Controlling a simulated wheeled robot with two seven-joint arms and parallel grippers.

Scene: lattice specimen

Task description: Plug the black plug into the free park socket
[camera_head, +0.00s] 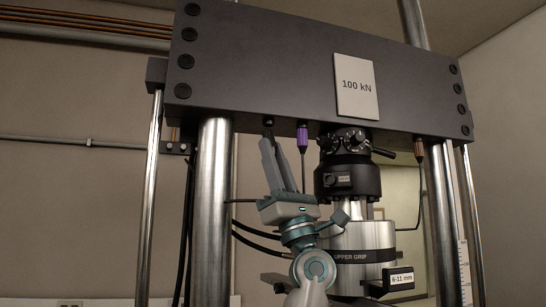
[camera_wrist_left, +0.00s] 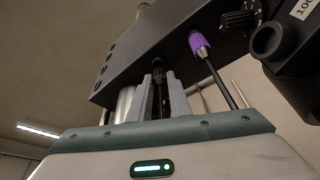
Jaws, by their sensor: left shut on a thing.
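My left gripper (camera_head: 272,143) is raised to the underside of the dark crosshead (camera_head: 255,65). It is shut on the black plug (camera_wrist_left: 157,72), which stands upright between the two fingers (camera_wrist_left: 157,82) in the left wrist view. The plug's top (camera_head: 268,123) shows just above the fingertips in the head view, at the crosshead's lower edge. I cannot tell whether it is seated in a socket, and the socket opening is hidden. A purple plug (camera_head: 302,138) hangs from the underside just right of the gripper; it also shows in the left wrist view (camera_wrist_left: 198,42). My right gripper is not in view.
A steel column (camera_head: 213,200) stands left of my gripper. The black and silver upper grip (camera_head: 350,235) is close on the right. A brown-topped plug with a cable (camera_head: 419,150) hangs farther right. Black cables (camera_head: 255,240) run behind my gripper.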

